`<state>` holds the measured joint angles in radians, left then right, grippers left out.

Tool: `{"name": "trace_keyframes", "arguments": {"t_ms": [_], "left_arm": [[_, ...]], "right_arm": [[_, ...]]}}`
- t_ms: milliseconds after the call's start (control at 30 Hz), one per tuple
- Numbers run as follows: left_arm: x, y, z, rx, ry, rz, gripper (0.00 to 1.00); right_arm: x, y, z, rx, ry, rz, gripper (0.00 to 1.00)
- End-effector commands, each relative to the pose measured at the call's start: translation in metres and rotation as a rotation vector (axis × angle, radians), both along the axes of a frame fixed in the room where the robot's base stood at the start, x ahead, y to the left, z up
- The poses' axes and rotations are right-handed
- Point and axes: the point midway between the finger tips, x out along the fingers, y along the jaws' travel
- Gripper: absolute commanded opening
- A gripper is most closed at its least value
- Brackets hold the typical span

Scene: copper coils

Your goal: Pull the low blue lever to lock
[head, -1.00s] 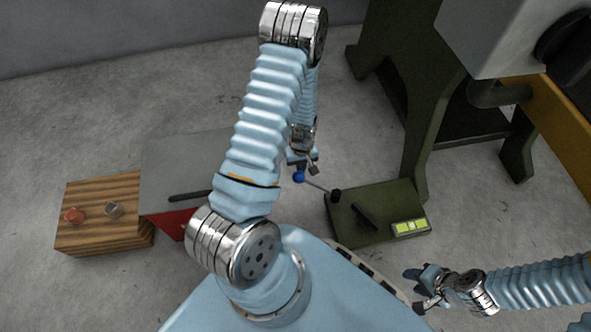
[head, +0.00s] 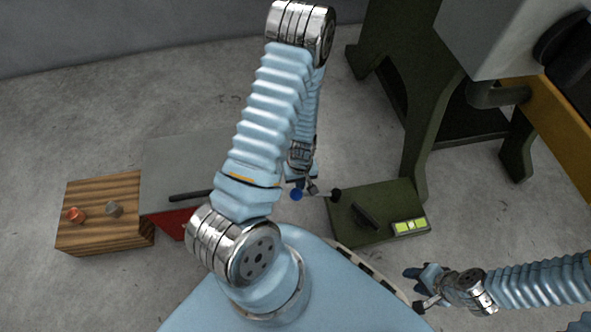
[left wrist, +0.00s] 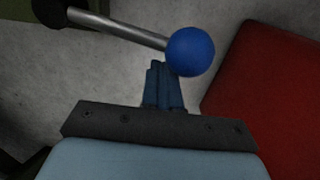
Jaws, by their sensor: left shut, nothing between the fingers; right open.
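The low lever has a blue ball knob (head: 297,195) on a thin metal rod, which runs right to a dark pivot (head: 335,195) on the green base (head: 385,228). In the left wrist view the blue knob (left wrist: 190,51) and the rod (left wrist: 122,28) lie just beyond my fingertips. My left gripper (head: 311,189) is shut and empty, right by the knob end of the rod. Its blue fingers (left wrist: 160,72) sit together against or very near the knob's lower left side; I cannot tell if they touch. My right gripper (head: 413,290) is open and empty at the lower right.
A red box with a grey top (head: 170,165) and a wooden block with two knobs (head: 90,235) stand left. A green machine frame (head: 425,120) rises behind right.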

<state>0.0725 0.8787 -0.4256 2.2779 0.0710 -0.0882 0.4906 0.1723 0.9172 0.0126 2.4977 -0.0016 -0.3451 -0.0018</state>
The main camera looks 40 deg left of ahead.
Motion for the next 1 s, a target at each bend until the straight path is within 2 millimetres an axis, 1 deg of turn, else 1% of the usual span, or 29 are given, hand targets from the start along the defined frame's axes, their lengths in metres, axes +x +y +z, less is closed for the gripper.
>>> {"name": "trace_keyframes", "arguments": {"t_ms": [400,567,800,867,1000], "left_arm": [[-0.021,-0.016,0.0,-0.001,0.002,-0.001,0.0],[-0.017,-0.013,0.0,0.0,0.0,0.0,0.0],[-0.004,-0.003,0.0,0.0,-0.001,0.002,0.0],[-0.003,-0.002,0.0,0.0,0.0,0.001,0.0],[-0.003,-0.002,0.009,-0.001,-0.001,0.0,0.0]], "right_arm": [[0.0,0.0,-0.002,0.0,0.0,0.0,0.43],[0.0,0.0,-0.001,0.0,0.0,0.0,0.43],[0.0,0.0,-0.001,0.0,0.0,0.0,0.43],[0.0,0.0,-0.001,0.0,0.001,0.0,0.43],[0.0,0.0,0.006,0.0,0.001,0.0,0.43]]}}
